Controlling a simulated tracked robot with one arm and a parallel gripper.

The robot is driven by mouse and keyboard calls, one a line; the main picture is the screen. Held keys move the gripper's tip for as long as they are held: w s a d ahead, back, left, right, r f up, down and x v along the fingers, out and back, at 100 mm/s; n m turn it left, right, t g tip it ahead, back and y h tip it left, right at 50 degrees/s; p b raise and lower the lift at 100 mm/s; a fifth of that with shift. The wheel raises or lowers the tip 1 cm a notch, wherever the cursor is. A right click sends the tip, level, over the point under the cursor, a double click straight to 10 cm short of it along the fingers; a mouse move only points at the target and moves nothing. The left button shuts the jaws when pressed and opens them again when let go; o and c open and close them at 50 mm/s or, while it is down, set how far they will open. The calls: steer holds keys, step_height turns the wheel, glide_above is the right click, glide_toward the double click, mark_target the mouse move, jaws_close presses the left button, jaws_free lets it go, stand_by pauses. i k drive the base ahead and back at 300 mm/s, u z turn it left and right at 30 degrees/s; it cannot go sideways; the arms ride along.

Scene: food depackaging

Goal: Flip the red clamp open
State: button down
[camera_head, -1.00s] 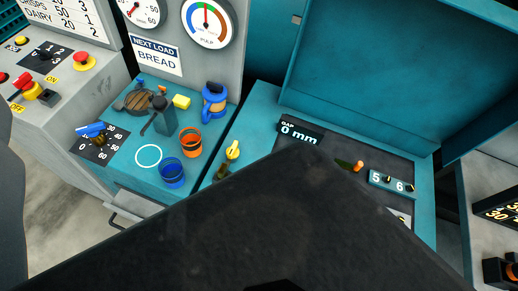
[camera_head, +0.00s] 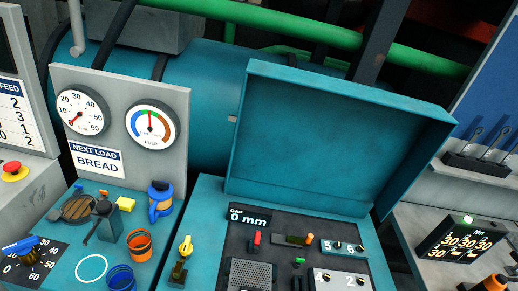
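A small upright red-handled piece (camera_head: 257,238), which looks like the red clamp, stands on the dark panel (camera_head: 236,246) inside the open teal box, just below the "GAP 0 mm" sign (camera_head: 249,217). It is too small to tell whether it is open or closed. My gripper is not in view, and nothing covers the red piece.
The box's teal lid (camera_head: 330,140) stands raised behind the panel. A yellow-handled lever (camera_head: 185,246) is left of the panel. An orange cup (camera_head: 139,243), blue cup (camera_head: 121,277) and blue jug (camera_head: 160,202) stand on the left counter. A torque display (camera_head: 462,240) is at right.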

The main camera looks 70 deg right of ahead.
mark_target(258, 234)
steer(key=z, duration=0.05)
steer(key=k, duration=1.1)
steer(key=z, duration=1.05)
steer(key=i, duration=1)
steer(key=u, duration=0.05)
